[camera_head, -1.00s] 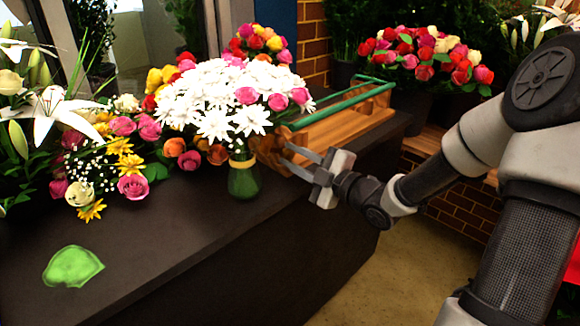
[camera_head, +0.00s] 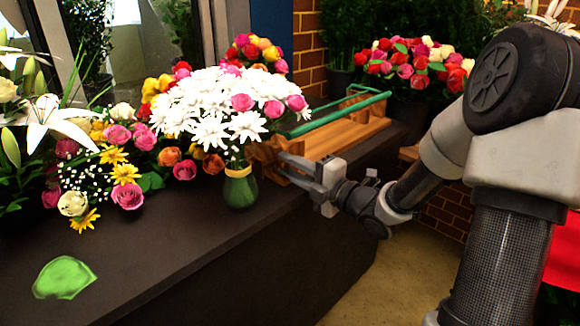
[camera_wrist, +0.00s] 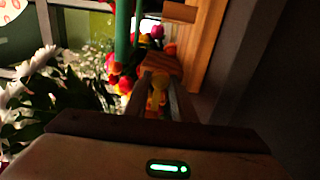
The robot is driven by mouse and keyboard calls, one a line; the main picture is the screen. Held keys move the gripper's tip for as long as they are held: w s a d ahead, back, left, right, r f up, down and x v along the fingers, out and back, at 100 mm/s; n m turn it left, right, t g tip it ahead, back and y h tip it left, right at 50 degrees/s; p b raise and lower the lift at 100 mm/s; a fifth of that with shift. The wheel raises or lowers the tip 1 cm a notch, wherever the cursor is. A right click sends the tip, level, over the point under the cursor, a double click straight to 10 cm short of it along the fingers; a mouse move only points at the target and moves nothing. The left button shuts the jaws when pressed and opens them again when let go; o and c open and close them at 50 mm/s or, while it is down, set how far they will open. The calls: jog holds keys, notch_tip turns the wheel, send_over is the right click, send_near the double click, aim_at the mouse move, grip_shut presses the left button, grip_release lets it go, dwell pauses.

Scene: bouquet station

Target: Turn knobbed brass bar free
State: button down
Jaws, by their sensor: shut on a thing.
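The knobbed brass bar (camera_wrist: 157,98) shows in the wrist view as a small yellowish piece between my two fingers, at the end of the wooden box. My gripper (camera_wrist: 160,92) is shut on it. In the head view my gripper (camera_head: 281,168) reaches in from the right, its fingers at the near end of the wooden box (camera_head: 345,137). There the bar is too small and too covered by the fingers to make out. The box has a long green rail (camera_head: 335,115) along its top.
A green vase (camera_head: 241,190) of white daisies and pink roses stands just left of my fingers. Loose flowers crowd the counter's (camera_head: 160,240) back left. A green leaf-like piece (camera_head: 64,277) lies at front left. The front middle of the counter is clear.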

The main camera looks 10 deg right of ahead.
jog(key=c, duration=1.5)
grip_release()
jog(key=p+v, duration=0.2)
jog(key=v, duration=1.5)
jog(key=shift+s+d, duration=0.2)
